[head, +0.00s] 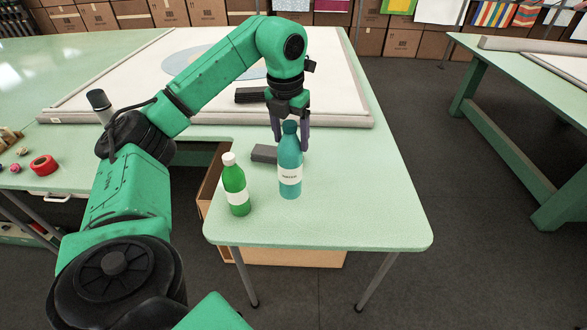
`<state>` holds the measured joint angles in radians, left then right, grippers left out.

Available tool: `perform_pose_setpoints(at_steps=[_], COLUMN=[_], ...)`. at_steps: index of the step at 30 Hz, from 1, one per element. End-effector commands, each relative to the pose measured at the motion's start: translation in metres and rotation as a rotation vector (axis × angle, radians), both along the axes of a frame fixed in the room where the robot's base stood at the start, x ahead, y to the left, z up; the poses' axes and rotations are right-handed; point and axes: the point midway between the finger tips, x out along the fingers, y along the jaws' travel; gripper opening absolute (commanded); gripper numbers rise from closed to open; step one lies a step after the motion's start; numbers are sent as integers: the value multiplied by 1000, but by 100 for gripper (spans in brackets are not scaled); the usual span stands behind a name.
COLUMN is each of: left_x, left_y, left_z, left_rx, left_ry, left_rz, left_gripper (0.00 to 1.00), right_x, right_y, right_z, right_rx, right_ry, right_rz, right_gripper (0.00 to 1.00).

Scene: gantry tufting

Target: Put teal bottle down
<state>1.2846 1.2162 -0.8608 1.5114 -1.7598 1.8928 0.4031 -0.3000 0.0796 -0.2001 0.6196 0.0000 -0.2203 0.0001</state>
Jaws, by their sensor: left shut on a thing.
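The teal bottle (289,178) with a white label is upright over the front part of the pale green table (340,215). My left gripper (290,140) comes down from above and is shut on the bottle's upper part, with a finger on each side of its neck. I cannot tell whether the bottle's base touches the table. A green bottle (235,186) with a white cap and label stands upright to the left of the teal bottle, apart from it. My right gripper is not in view.
A dark grey block (263,153) lies just behind the bottles. A large framed canvas (325,85) covers the table further back. The table is clear to the right and front of the teal bottle. Red tape (43,165) lies at far left.

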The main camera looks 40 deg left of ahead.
Motion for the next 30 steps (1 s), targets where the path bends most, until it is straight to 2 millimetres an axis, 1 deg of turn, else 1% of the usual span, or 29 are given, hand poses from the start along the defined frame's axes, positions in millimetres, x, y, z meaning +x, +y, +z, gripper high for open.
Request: perform_pose_setpoints(at_steps=[3,8,13,16,23,24,25,26,30], left_x=[-1,0,-1,0,0,0,0,0,0], left_y=[1,0,0,0,0,0,0,0,0], left_z=[-28,-50,-79,-87,-89,-89,-89,-89,-89], left_rx=[-1,-2,-1,-2,-2,-2,-2,-2,-2], left_ry=[2,0,1,-4,-4,-1,-1,-1,-1], left_rz=[2,0,0,0,0,0,0,0,0], left_gripper=[0,0,0,0,0,85,96,100,100], right_x=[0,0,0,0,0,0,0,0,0], right_y=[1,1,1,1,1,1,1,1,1], right_z=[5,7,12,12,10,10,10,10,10], right_rx=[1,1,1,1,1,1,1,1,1], right_ry=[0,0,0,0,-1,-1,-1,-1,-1], right_rz=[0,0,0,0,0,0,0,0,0], right_gripper=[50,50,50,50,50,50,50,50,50])
